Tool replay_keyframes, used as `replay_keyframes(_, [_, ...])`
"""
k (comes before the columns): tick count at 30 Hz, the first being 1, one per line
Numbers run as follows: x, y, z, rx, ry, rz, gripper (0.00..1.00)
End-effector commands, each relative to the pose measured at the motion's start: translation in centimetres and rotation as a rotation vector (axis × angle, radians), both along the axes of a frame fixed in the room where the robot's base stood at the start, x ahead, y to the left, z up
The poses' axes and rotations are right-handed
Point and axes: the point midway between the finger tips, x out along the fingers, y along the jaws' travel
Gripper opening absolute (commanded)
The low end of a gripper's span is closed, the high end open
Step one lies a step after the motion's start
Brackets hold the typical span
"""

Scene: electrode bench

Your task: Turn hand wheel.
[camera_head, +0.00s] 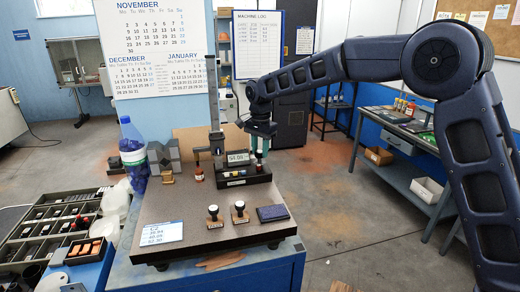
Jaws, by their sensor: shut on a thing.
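A dark measuring stand with a small display (238,157) and a tall grey column (212,85) stands on the dark surface plate (190,200). My gripper (261,147) reaches down from the upper right to the right end of the stand's base. Its teal jaws point downward and are shut on a small part there, which I take to be the hand wheel. The jaws and the small scale hide most of the wheel, so its rim and turn angle cannot be made out.
Two wooden-based stamps (239,213) and a dark blue pad (272,213) lie at the plate's front. A price card (162,233) lies at its front left. A blue bottle (133,155) and grey blocks (164,156) stand at the left. A blue workbench (405,180) stands at the right.

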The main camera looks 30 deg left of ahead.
Motion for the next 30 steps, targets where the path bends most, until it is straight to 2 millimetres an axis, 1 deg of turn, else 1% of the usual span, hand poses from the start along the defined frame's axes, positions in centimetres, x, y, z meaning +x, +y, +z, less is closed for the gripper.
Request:
replay_keyframes(5, [0.0,0.0,0.1,0.002,-0.001,0.001,0.09])
replay_keyframes(6, [0.0,0.0,0.1,0.002,-0.001,0.001,0.35])
replay_keyframes(7, [0.0,0.0,0.1,0.002,-0.001,0.001,0.41])
replay_keyframes(16, [0.0,0.0,0.1,0.001,0.000,0.002,0.41])
replay_keyframes(20, [0.0,0.0,1.0,0.003,-0.001,0.001,0.41])
replay_keyframes(23, [0.0,0.0,2.3,0.003,-0.001,0.001,0.41])
replay_keyframes(30, [0.0,0.0,6.8,0.005,-0.002,0.001,0.41])
